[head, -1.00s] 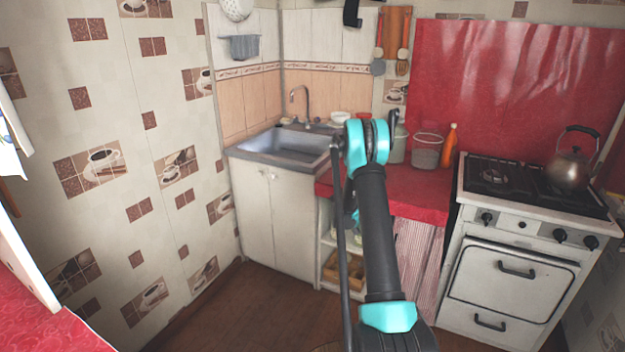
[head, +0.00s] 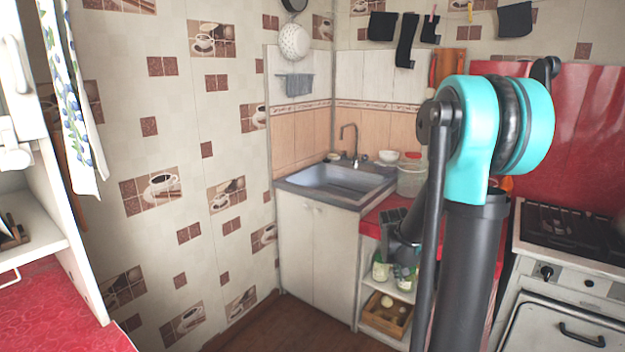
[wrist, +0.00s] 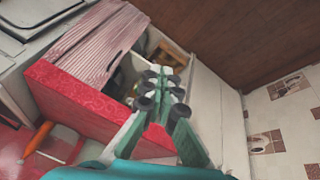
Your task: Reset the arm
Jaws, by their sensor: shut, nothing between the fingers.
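My gripper (wrist: 165,80) is in the wrist view, its green fingers with dark round pads together and empty. It points down past the edge of the red counter (wrist: 85,110), with the open shelf and floor beyond. In the head view my arm's black links and turquoise joint rise on the right, in front of the red counter (head: 375,219) and stove. The gripper itself cannot be made out clearly there.
The sink (head: 335,183) stands in the corner. The stove (head: 565,240) is at the right. A wooden crate (head: 386,315) sits on the low shelf. A white shelf unit (head: 45,215) and red surface (head: 60,310) are near left. Bare floor (head: 270,330) lies between.

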